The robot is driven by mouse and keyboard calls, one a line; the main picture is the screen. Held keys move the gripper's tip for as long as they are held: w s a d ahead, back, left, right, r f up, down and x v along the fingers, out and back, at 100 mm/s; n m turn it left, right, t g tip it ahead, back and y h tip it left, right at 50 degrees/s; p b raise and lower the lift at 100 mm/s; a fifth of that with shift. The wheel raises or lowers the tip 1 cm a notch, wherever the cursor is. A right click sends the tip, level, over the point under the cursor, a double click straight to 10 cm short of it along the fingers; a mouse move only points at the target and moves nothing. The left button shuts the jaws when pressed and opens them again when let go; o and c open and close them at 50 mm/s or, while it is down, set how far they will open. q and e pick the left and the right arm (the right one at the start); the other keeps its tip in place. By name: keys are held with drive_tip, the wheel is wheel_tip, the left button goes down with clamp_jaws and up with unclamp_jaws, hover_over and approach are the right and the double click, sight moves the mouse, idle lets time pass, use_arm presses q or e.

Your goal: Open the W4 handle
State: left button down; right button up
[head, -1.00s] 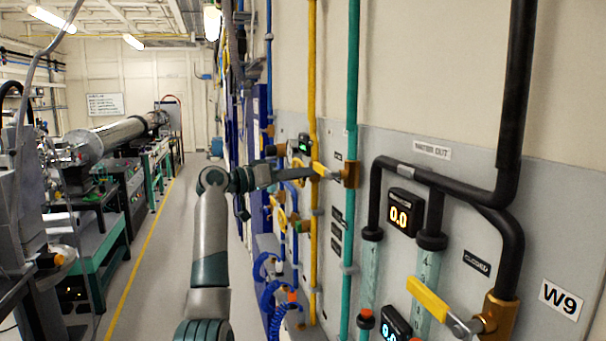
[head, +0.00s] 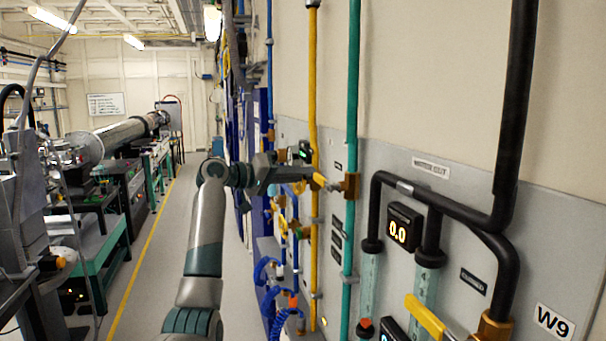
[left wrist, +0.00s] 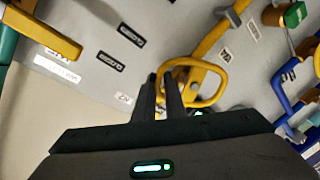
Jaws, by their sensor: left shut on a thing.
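My left gripper (left wrist: 165,92) is shut on a yellow loop handle (left wrist: 195,63); the loop's near end lies at the fingers in the left wrist view. In the head view my left gripper (head: 290,168) is beside the wall panel, left of the yellow pipe, and hides most of the handle it holds. A small white label (left wrist: 124,98) sits beside the fingers, too small to read surely, so I cannot confirm the W4 mark. My right gripper is not in view.
A teal pipe (head: 353,100) and a yellow pipe (head: 314,100) run up the panel close to the gripper. A yellow lever (head: 424,317) and black piping (head: 515,110) are nearer, by the W9 label (head: 554,321). The floor aisle (head: 165,260) at left is clear.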

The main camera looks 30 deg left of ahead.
use_arm(q)
drive_tip(key=r+n+p, duration=0.1)
drive_tip(key=n, duration=0.1)
drive_tip(key=w+a+r+n+g+p, duration=0.1)
drive_tip(key=n+p, duration=0.1)
drive_tip(key=shift+a, duration=0.1)
drive_tip(key=shift+w+a+r+n+g+h+p, duration=0.15)
drive_tip(key=shift+w+a+n+g+p, duration=0.1)
drive_tip(key=shift+n+p, duration=0.35)
drive_tip(key=shift+w+a+r+n+g+h+p, duration=0.1)
drive_tip(key=shift+w+a+n+g+h+p, duration=0.1)
drive_tip(key=shift+n+p, duration=0.4)
drive_tip(key=shift+w+a+n+g+h+p, duration=0.15)
drive_tip(key=shift+a+n+p, duration=0.1)
drive_tip(key=shift+n, duration=0.3)
drive_tip(key=shift+w+a+n+g+h+p, duration=0.1)
drive_tip(key=shift+w+a+n+p, duration=0.1)
drive_tip(key=shift+n, duration=0.35)
drive_tip(key=shift+w+a+f+n+g+h, duration=0.15)
drive_tip(key=shift+w+a+n+h, duration=0.1)
drive_tip(key=shift+n, duration=0.35)
drive_tip(key=shift+w+a+n+g+h, duration=0.15)
drive_tip(key=shift+a+n, duration=0.1)
drive_tip(key=shift+n, duration=0.35)
drive_tip(key=c, duration=1.9)
unclamp_jaws()
drive_tip(key=shift+o, duration=0.2)
